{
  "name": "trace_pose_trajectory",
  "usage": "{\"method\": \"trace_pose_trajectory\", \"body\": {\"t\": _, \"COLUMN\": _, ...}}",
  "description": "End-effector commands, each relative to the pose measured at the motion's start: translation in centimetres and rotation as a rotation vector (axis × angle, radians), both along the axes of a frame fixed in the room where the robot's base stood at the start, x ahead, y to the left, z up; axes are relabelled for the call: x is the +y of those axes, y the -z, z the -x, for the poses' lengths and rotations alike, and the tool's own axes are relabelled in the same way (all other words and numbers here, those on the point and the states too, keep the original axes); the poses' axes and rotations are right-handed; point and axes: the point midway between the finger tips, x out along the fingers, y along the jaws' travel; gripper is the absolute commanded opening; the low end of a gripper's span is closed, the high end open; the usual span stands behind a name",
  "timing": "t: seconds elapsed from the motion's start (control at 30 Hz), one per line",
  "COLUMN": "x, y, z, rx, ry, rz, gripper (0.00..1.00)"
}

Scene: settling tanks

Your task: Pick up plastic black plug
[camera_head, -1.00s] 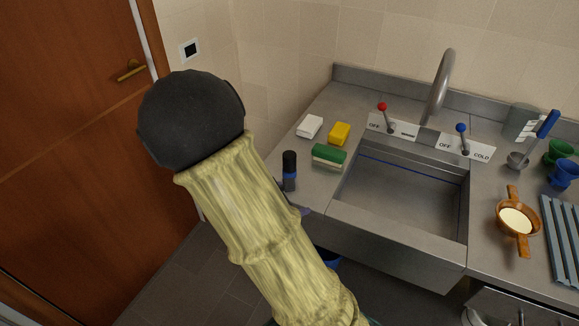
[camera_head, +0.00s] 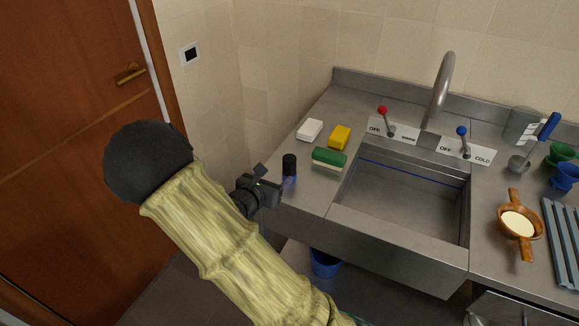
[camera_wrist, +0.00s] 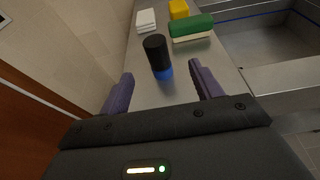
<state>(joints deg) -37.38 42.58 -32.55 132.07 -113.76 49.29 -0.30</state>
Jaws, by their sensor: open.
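A small upright black cylinder with a blue lower part (camera_head: 289,163) stands on the steel counter near its left front edge; it is the only thing I see that could be the black plug. It also shows in the wrist view (camera_wrist: 157,52), ahead of and between my two purple fingers. My gripper (camera_head: 272,182) is open and empty, just left of and close to the cylinder.
A green sponge (camera_head: 329,158), a yellow block (camera_head: 339,136) and a white block (camera_head: 310,129) lie just behind the cylinder. The sink basin (camera_head: 405,200) is to the right, with a tap (camera_head: 441,90). A blue bucket (camera_head: 325,263) stands below the counter.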

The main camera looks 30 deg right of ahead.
Motion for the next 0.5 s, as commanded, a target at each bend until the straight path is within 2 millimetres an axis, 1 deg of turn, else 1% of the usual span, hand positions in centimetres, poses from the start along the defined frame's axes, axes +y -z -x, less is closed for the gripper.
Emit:
{"method": "trace_pose_trajectory", "body": {"t": 0.03, "x": -0.8, "y": 0.2, "z": -0.6, "rx": 0.000, "ry": 0.004, "rz": 0.002, "gripper": 0.64}}
{"method": "trace_pose_trajectory", "body": {"t": 0.3, "x": -4.4, "y": 1.6, "z": -3.4, "rx": 0.001, "ry": 0.004, "rz": 0.001, "gripper": 0.64}}
{"method": "trace_pose_trajectory", "body": {"t": 0.4, "x": -5.7, "y": 2.1, "z": -4.4, "rx": -0.001, "ry": 0.003, "rz": 0.001, "gripper": 0.64}}
{"method": "trace_pose_trajectory", "body": {"t": 0.5, "x": -6.5, "y": 2.5, "z": -5.1, "rx": 0.000, "ry": 0.001, "rz": 0.000, "gripper": 0.64}}
